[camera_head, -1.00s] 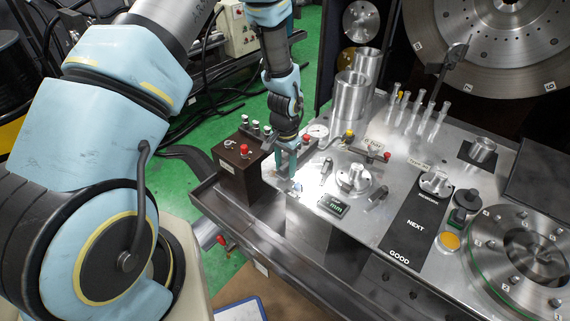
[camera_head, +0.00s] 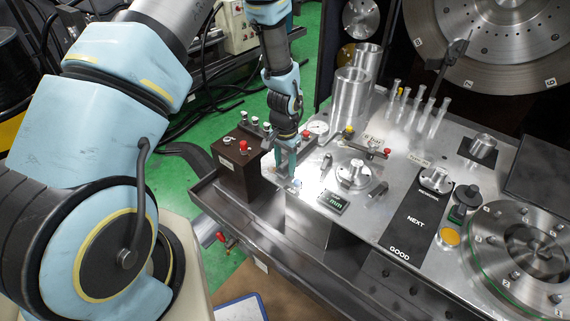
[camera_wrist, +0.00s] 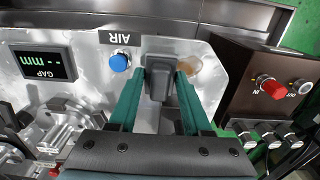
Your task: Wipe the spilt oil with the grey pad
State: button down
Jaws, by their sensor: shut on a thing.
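My gripper (camera_wrist: 157,88) is shut on the grey pad (camera_wrist: 160,78), a dark grey block between its two teal fingertips in the wrist view. The pad is low over the metal deck; I cannot tell whether it touches. A translucent brownish patch (camera_wrist: 190,67), which looks like the spilt oil, lies close to the right of the pad, partly behind the right finger. In the head view my gripper (camera_head: 288,165) points down at the left end of the deck, and pad and oil cannot be made out there.
A blue AIR button (camera_wrist: 120,62) and a GAP display (camera_wrist: 45,63) lie left of the pad in the wrist view. A dark brown control box (camera_wrist: 275,85) with a red knob stands to the right. Metal fittings and glass tubes (camera_head: 418,115) crowd the deck in the head view.

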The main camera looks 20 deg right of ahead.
aim_at(268, 165)
jog(key=shift+f+b, duration=0.5)
jog(key=shift+f, duration=0.25)
jog(key=shift+w, duration=0.15)
jog(key=shift+w+a+r, duration=0.1)
jog(key=shift+w+a, duration=0.35)
jog(key=shift+w, duration=0.25)
jog(key=shift+w+a+r, duration=0.1)
jog(key=shift+w+a, duration=0.3)
jog(key=shift+w, duration=0.3)
jog(key=shift+w+a+f, duration=0.1)
jog(key=shift+w+a, duration=0.35)
jog(key=shift+w, duration=0.35)
jog(key=shift+w+a+f, duration=0.1)
jog(key=shift+w+a, duration=0.3)
jog(key=shift+w, duration=0.35)
jog(key=shift+r, duration=0.1)
jog(key=shift+s, duration=0.1)
jog(key=shift+s+d+b, duration=0.1)
jog(key=shift+s+d, duration=0.45)
jog(key=shift+s, duration=0.45)
jog(key=shift+s+d+b, duration=0.15)
jog(key=shift+s+d, duration=0.45)
jog(key=shift+s, duration=0.4)
jog(key=shift+s+d+b, duration=0.1)
jog(key=shift+s+d, duration=0.45)
jog(key=shift+s, duration=0.45)
jog(key=shift+r, duration=0.15)
